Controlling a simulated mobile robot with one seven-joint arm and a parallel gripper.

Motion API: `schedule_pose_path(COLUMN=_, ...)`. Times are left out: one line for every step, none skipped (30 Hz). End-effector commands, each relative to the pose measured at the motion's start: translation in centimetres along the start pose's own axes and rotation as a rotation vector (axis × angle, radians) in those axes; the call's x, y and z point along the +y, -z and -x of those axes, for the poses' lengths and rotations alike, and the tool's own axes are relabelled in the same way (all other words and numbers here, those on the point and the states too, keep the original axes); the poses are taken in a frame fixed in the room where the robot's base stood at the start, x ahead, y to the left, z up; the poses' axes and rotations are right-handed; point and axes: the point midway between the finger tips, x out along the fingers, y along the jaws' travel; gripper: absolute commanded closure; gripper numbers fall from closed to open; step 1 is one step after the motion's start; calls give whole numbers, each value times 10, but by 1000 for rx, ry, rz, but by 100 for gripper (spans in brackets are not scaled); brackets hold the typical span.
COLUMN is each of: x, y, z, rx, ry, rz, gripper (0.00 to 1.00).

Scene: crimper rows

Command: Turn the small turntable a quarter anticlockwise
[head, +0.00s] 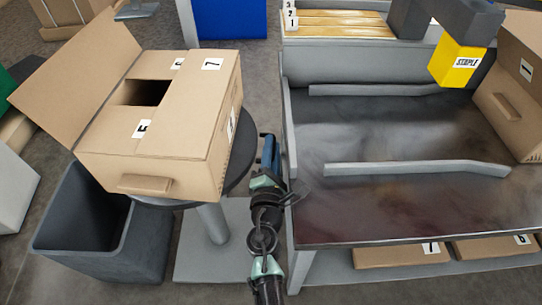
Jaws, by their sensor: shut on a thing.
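The small turntable is a dark round disc (240,176) on a grey pedestal, left of centre in the head view. A large cardboard box (205,110) stands on it and covers most of the disc. My gripper (268,150) is at the right edge of the turntable, beside the box's right side. It is shut at the turntable's rim; the exact place of the grip is hidden by the hand.
A metal-topped bench (400,205) with grey guide rails stands close to the right of my arm. A yellow STAPLE head (458,64) hangs above it. A dark grey bin (95,235) stands below the box at left. Flat cartons (402,254) lie under the bench.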

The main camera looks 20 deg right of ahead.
Motion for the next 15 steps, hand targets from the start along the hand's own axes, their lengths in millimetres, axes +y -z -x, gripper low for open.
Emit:
schedule_pose_path(x=-11, y=2, z=2, rx=5, ry=18, rz=6, gripper=100)
schedule_pose_path(x=-11, y=2, z=2, rx=6, ry=17, rz=6, gripper=100)
schedule_pose_path(x=-11, y=2, z=2, rx=6, ry=17, rz=6, gripper=100)
schedule_pose_path(x=-11, y=2, z=2, rx=6, ry=17, rz=6, gripper=100)
schedule_pose_path(x=-11, y=2, z=2, rx=5, ry=17, rz=6, gripper=100)
schedule_pose_path(x=-10, y=2, z=2, rx=5, ry=17, rz=6, gripper=100)
schedule_pose_path(x=-10, y=2, z=2, rx=5, ry=17, rz=6, gripper=100)
schedule_pose_path(x=-10, y=2, z=3, rx=5, ry=17, rz=6, gripper=100)
schedule_pose_path(x=-10, y=2, z=3, rx=5, ry=17, rz=6, gripper=70)
schedule_pose_path(x=-10, y=2, z=3, rx=6, ry=17, rz=6, gripper=65)
schedule_pose_path(x=-10, y=2, z=2, rx=6, ry=16, rz=6, gripper=59)
schedule_pose_path(x=-9, y=3, z=2, rx=6, ry=15, rz=6, gripper=55)
schedule_pose_path(x=-9, y=3, z=2, rx=6, ry=14, rz=5, gripper=55)
schedule_pose_path(x=-8, y=3, z=2, rx=6, ry=13, rz=5, gripper=55)
schedule_pose_path(x=-7, y=3, z=2, rx=6, ry=12, rz=5, gripper=55)
